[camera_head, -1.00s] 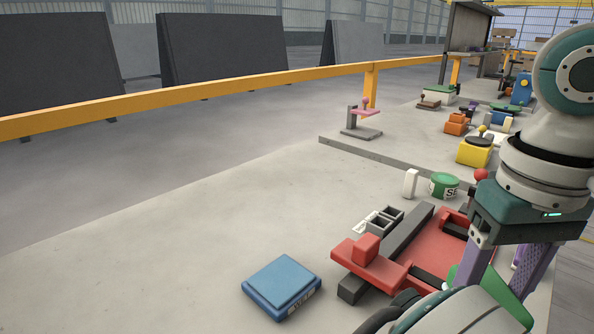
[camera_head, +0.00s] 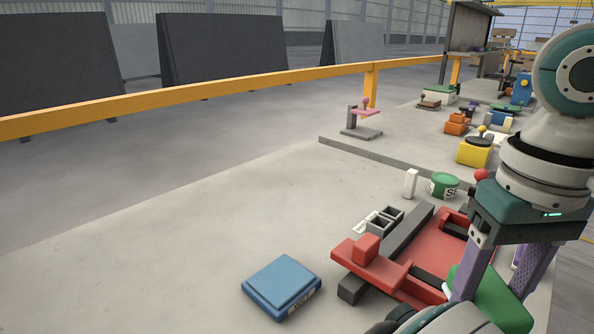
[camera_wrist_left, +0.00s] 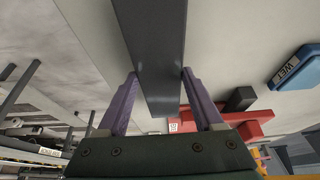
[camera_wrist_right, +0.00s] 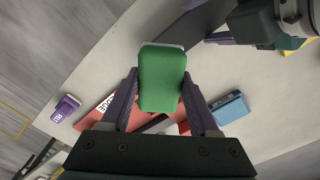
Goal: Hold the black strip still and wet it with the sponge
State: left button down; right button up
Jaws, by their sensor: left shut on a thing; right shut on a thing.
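A green sponge (camera_wrist_right: 162,78) is between the purple fingers of my right gripper (camera_wrist_right: 160,100), which is shut on it. It also shows at the lower right of the head view (camera_head: 500,300). My left gripper (camera_wrist_left: 160,85) is shut across the black strip (camera_wrist_left: 152,40), which runs up out of the left wrist view. The strip shows at the top of the right wrist view (camera_wrist_right: 203,20), close to the sponge's far end. I cannot tell whether they touch. The left gripper and the strip are not visible in the head view.
A blue pad marked WET (camera_head: 283,283) lies on the slab (camera_head: 170,260). A red fixture (camera_head: 440,250) with a dark bar (camera_head: 400,245) is beside it. The left of the slab is clear.

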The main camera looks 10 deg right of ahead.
pick_arm(q)
jog(key=shift+f, duration=0.15)
grip_release()
dwell(0.4)
jog(key=shift+f, duration=0.1)
jog(key=shift+v, duration=3.85)
